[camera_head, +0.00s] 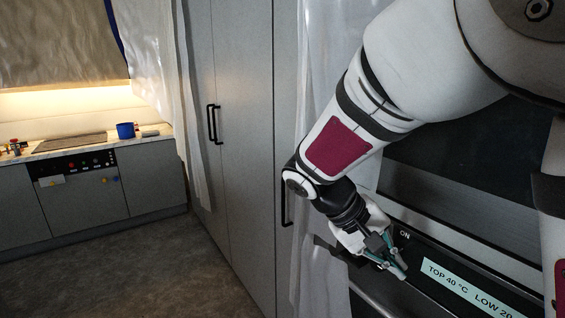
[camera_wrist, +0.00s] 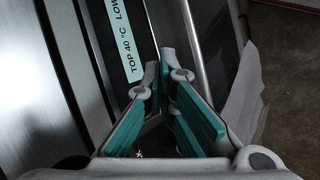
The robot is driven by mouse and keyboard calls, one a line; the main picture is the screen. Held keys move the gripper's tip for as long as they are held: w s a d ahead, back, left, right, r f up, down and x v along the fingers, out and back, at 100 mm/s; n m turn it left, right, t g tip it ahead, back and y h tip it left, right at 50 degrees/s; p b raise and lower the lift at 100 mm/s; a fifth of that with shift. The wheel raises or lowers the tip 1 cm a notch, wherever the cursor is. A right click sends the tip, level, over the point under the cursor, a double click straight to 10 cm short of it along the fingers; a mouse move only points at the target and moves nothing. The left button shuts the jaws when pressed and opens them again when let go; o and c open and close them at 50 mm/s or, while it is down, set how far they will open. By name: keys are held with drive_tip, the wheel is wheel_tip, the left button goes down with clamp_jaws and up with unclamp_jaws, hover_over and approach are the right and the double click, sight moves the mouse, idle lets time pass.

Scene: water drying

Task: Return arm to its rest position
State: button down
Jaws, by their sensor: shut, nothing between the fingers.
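My arm reaches down from the upper right in the head view, bent, with my gripper (camera_head: 398,268) low in front of the appliance's black control panel (camera_head: 420,247). The gripper also shows in the wrist view (camera_wrist: 168,62), its teal-padded fingers converging at the tips, shut with nothing between them. The panel carries "ON" lettering and a pale label strip (camera_head: 468,290) reading "TOP 40 °C LOW 20". The same label (camera_wrist: 122,40) lies just beyond and left of the fingertips in the wrist view. I cannot tell whether the fingertips touch the panel.
Tall grey cupboards (camera_head: 240,120) with black handles stand left of the arm. A pale translucent curtain (camera_head: 312,240) hangs close beside the gripper. A lit counter (camera_head: 150,137) with a blue pot (camera_head: 126,131) is at far left. The floor (camera_head: 130,265) between is clear.

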drive_tip(key=s+r+t+y, duration=0.3)
drive_tip(key=s+r+y, duration=0.1)
drive_tip(key=s, duration=0.4)
drive_tip(key=s+a+r+m+t+y, duration=0.1)
drive_tip(key=s+r+t+y, duration=0.2)
drive_tip(key=s, duration=0.5)
drive_tip(key=shift+r+m+y, duration=0.3)
drive_tip(key=shift+r+y, duration=0.1)
drive_tip(key=shift+y, duration=0.3)
drive_tip(key=shift+a, duration=0.1)
